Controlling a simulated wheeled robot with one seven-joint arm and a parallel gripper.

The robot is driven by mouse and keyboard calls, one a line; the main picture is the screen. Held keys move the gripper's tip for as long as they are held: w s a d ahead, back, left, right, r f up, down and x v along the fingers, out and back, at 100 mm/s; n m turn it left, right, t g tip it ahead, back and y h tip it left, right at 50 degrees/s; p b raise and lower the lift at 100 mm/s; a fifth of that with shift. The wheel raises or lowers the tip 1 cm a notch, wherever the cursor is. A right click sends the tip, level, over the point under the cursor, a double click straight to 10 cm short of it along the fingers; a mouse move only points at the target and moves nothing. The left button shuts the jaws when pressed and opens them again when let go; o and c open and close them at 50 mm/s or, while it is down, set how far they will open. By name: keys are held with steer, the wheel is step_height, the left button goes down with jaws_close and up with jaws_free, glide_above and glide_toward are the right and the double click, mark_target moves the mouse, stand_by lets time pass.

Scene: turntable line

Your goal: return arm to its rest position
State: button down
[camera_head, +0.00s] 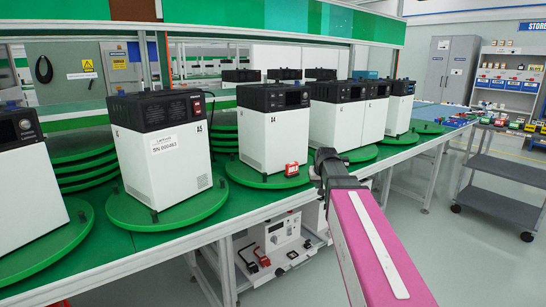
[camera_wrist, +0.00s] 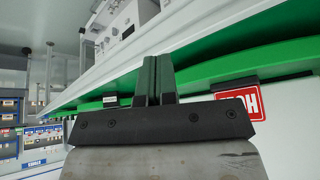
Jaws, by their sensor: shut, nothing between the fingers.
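My arm, with its pink link, reaches out from the bottom right of the head view. Its dark end with my gripper (camera_head: 324,158) is over the front edge of the green table, just right of a red tag (camera_head: 291,169). In the wrist view my gripper (camera_wrist: 158,60) has its two dark fingers together with nothing between them. The wrist picture looks upside down, and the red tag (camera_wrist: 241,104) with white letters shows right of the fingers. I cannot tell whether the fingers touch anything.
White units with black tops stand on green turntables (camera_head: 128,215) along the table. One unit (camera_head: 275,130) stands behind the red tag. A shelf under the table holds another device (camera_head: 283,233). A grey cart (camera_head: 500,180) stands at right; the floor between is clear.

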steer(key=s+f+g, duration=0.5)
steer(key=s+f, duration=1.8)
steer(key=shift+s+f+m+g, duration=0.3)
steer(key=shift+s+f, duration=0.1)
steer(key=shift+a, duration=0.1)
